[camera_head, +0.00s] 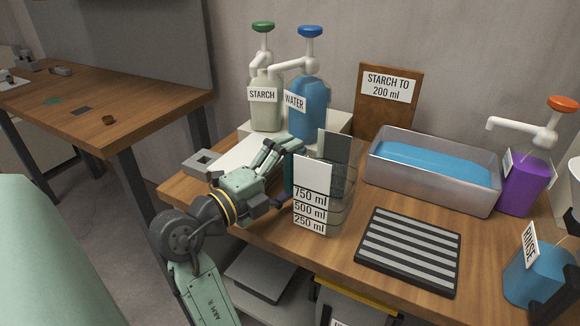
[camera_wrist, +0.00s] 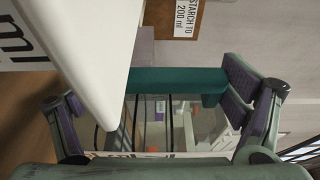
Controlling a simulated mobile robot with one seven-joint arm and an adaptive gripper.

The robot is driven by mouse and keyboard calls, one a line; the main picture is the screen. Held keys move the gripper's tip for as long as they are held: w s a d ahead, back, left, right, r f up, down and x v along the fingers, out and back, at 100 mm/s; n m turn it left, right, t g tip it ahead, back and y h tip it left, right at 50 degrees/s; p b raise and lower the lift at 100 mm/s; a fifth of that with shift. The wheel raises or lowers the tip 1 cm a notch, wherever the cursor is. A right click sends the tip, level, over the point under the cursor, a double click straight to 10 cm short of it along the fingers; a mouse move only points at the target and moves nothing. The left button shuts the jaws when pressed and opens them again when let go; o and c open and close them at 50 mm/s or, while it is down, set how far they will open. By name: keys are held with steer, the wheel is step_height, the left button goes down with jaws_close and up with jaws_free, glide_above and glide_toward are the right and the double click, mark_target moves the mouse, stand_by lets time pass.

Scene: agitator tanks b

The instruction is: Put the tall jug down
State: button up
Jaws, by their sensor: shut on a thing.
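The tall jug (camera_head: 345,208) is a clear, upright vessel with 750, 500 and 250 ml labels on its front. A dark teal handle (camera_head: 288,178) is on its left side. My gripper (camera_head: 284,168) reaches in from the left and is shut on this handle. In the wrist view the teal handle (camera_wrist: 170,82) lies across between my gripper's fingers (camera_wrist: 160,98). A white panel of the jug (camera_wrist: 90,50) fills the upper left there. The jug is over the wooden bench; whether its base touches the top I cannot tell.
A black and grey striped mat (camera_head: 410,250) lies to the jug's right, with bare bench between. A metal basin (camera_head: 435,190) of blue liquid is behind it. Starch (camera_head: 264,108) and water (camera_head: 308,112) pump bottles stand behind. A purple bottle (camera_head: 522,188) and a rinse bottle (camera_head: 535,275) are right.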

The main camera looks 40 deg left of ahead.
steer(key=shift+f+b, duration=0.15)
steer(key=shift+b, duration=0.2)
steer(key=o, duration=1.7)
steer(key=shift+s+r+p, duration=0.1)
steer(key=shift+r+p, duration=0.2)
steer(key=shift+p, duration=0.2)
steer(key=s+b, duration=0.3)
steer(key=s, duration=0.9)
steer(key=shift+a+f+b, duration=0.15)
steer(key=shift+a+b, duration=0.25)
steer(key=shift+a, duration=0.05)
